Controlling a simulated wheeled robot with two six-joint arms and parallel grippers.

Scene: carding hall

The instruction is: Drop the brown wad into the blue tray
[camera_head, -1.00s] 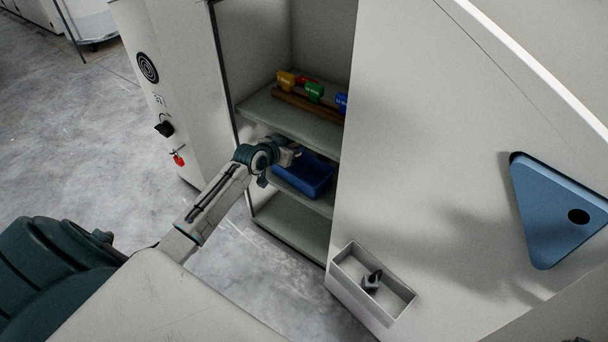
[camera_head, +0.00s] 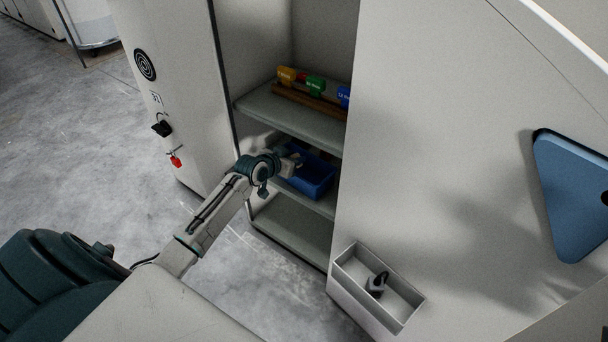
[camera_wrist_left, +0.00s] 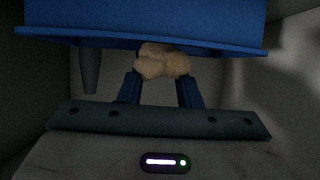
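The blue tray (camera_head: 312,182) stands on the middle shelf of an open cabinet in the head view. In the left wrist view, the tray (camera_wrist_left: 210,28) fills the top, its rim running across behind the wad. My left gripper (camera_head: 294,162) is at the tray's near left side in the head view. In the left wrist view, the lumpy pale-brown wad (camera_wrist_left: 163,67) sits between the fingertips of my left gripper (camera_wrist_left: 160,80), which look closed against its sides. The head view does not show the wad clearly. My right gripper is in neither view.
The upper shelf (camera_head: 270,106) above the tray holds a row of yellow, green and blue labelled items (camera_head: 315,86). A lower shelf (camera_head: 290,230) is bare. The cabinet's side panel (camera_head: 430,180) carries a small open bin (camera_head: 345,270) and a blue triangular piece (camera_head: 570,200).

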